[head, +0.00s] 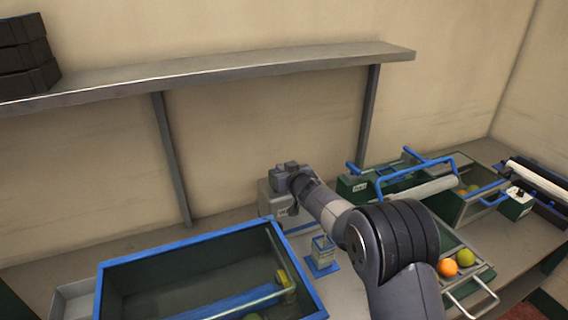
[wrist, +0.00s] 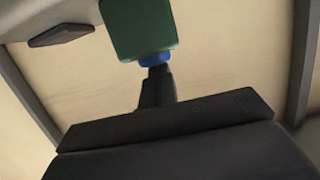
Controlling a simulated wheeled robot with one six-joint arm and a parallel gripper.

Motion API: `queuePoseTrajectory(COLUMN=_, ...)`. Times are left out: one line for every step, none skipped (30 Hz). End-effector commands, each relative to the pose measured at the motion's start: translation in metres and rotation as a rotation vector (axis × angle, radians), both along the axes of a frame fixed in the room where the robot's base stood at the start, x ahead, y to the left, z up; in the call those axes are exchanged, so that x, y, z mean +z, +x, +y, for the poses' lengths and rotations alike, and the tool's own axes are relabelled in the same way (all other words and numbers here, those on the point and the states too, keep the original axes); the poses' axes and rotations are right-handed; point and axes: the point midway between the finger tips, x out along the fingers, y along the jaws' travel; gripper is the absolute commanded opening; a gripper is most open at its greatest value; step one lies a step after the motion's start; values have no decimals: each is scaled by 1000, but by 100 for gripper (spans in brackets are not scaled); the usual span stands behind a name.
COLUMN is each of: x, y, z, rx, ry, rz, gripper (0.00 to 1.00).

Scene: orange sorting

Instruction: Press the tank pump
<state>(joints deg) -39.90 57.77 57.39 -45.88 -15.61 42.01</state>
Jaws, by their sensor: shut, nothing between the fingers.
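A large dark green tank (head: 140,276) with a blue rim stands at the lower left in the head view. A grey box with a small label (head: 270,200) stands behind it, partly hidden by my wrist. I cannot tell for sure which part is the pump. My arm reaches left over the counter, ending above the grey box; its fingertips do not show clearly there. In the wrist view my gripper (wrist: 157,78) is shut and empty. Its tips are right at a blue piece (wrist: 154,59) under a green block (wrist: 139,28); I cannot tell whether they touch.
A small grey cup on a blue base (head: 322,254) stands between the tank and my arm. A tray with an orange (head: 448,267) and a green fruit (head: 466,257) lies right of my arm. Green machinery with blue handles (head: 410,170) fills the right. A shelf (head: 230,68) crosses the wall above.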

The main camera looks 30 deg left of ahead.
Motion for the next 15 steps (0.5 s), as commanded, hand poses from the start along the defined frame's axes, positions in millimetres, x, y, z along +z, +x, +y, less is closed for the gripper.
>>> queuePoseTrajectory(x=-5, y=-1, z=-2, rx=-1, ry=-7, rz=6, gripper=0)
queuePoseTrajectory(x=-5, y=-2, z=-3, rx=-1, ry=-7, rz=6, gripper=0)
queuePoseTrajectory(x=-4, y=-3, z=-4, rx=-1, ry=-7, rz=6, gripper=0)
queuePoseTrajectory(x=-4, y=-4, z=-6, rx=-1, ry=-7, rz=6, gripper=0)
queuePoseTrajectory(x=-4, y=-6, z=-8, rx=-1, ry=-7, rz=5, gripper=0)
queuePoseTrajectory(x=-3, y=-8, z=-11, rx=-1, ry=-7, rz=5, gripper=0)
queuePoseTrajectory(x=-2, y=-10, z=-14, rx=-1, ry=-6, rz=5, gripper=0)
queuePoseTrajectory(x=-1, y=-13, z=-17, rx=-2, ry=-5, rz=5, gripper=0)
queuePoseTrajectory(x=0, y=-16, z=-21, rx=-2, ry=-5, rz=6, gripper=0)
queuePoseTrajectory(x=1, y=-19, z=-25, rx=-2, ry=-5, rz=5, gripper=0)
queuePoseTrajectory(x=3, y=-21, z=-28, rx=-2, ry=-5, rz=3, gripper=0)
queuePoseTrajectory(x=5, y=-25, z=-33, rx=-2, ry=-4, rz=3, gripper=0)
queuePoseTrajectory(x=6, y=-28, z=-36, rx=-2, ry=-4, rz=3, gripper=0)
queuePoseTrajectory(x=8, y=-31, z=-40, rx=-2, ry=-3, rz=3, gripper=0)
queuePoseTrajectory(x=10, y=-35, z=-44, rx=-1, ry=-1, rz=2, gripper=0)
